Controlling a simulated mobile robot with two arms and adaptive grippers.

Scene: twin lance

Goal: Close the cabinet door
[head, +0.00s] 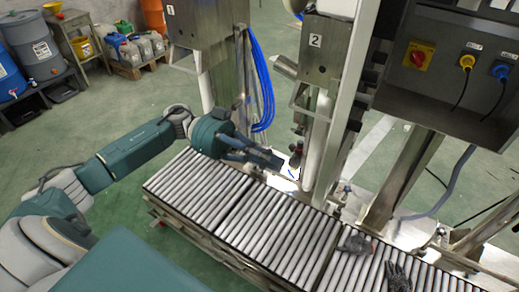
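A grey metal cabinet (480,103) is at the upper right. Its visible face carries a red and yellow rotary switch (418,55), a yellow socket (467,61) and a blue socket (499,71) with cables hanging down. I cannot make out which part is its door or how far it stands open; the top is cut off by the picture edge. My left gripper (272,160) is over the roller conveyor, its dark fingers pointing right, well apart from the cabinet. Nothing shows in it, and the finger gap is too small to judge.
Drums and canisters are at the upper left. The green floor at left is clear.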

